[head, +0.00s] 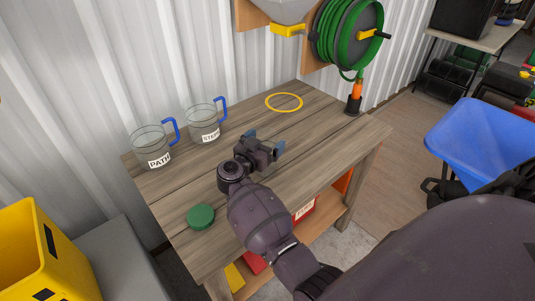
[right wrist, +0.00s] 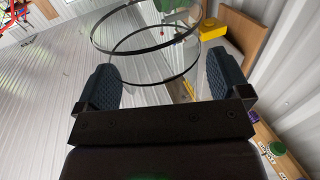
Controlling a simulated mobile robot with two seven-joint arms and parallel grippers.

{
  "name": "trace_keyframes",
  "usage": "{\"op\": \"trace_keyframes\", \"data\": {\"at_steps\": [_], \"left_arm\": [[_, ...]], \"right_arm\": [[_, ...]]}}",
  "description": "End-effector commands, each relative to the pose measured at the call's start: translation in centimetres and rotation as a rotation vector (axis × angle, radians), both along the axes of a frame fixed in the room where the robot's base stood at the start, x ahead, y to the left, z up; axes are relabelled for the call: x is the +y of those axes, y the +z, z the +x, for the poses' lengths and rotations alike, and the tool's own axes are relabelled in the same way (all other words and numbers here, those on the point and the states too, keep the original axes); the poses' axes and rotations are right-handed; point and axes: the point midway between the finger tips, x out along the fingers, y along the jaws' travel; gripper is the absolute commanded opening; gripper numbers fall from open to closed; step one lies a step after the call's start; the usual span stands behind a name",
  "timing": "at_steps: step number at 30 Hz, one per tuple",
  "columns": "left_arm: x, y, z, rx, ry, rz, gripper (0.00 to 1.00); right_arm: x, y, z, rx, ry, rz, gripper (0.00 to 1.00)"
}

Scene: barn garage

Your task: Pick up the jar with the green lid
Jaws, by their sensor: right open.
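A green lid (head: 201,217) shows as a round disc near the table's front left corner in the head view. I cannot tell whether a clear jar body stands under it. A small green round thing (right wrist: 277,148) with pale lettering beside it shows at the lower right of the right wrist view. My right gripper (head: 265,147) is above the middle of the table, to the upper right of the lid, open. In the right wrist view, clear glass with dark round rims (right wrist: 150,50) shows beyond and between the open fingers. My left gripper is not in view.
On the wooden table (head: 300,125), two clear mugs with blue handles stand at the back left, labelled PATH (head: 158,150) and STEPS (head: 208,128). A yellow ring (head: 284,102) lies at the back, and an orange-and-black item (head: 355,97) stands at the far right corner.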

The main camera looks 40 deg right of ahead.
Motion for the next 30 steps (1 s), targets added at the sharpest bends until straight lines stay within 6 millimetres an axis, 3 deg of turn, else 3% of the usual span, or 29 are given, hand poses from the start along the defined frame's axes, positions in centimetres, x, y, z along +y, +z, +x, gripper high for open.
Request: {"op": "trace_keyframes", "data": {"at_steps": [11,24,30], "left_arm": [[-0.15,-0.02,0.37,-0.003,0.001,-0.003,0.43],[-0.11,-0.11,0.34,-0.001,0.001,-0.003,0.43],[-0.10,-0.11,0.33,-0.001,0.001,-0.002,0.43]], "right_arm": [[-0.24,0.13,0.10,-0.001,0.000,0.002,0.95],[-0.24,0.08,0.07,-0.001,0.000,0.002,0.28],[-0.24,0.14,0.08,-0.002,0.000,0.001,0.28]]}}
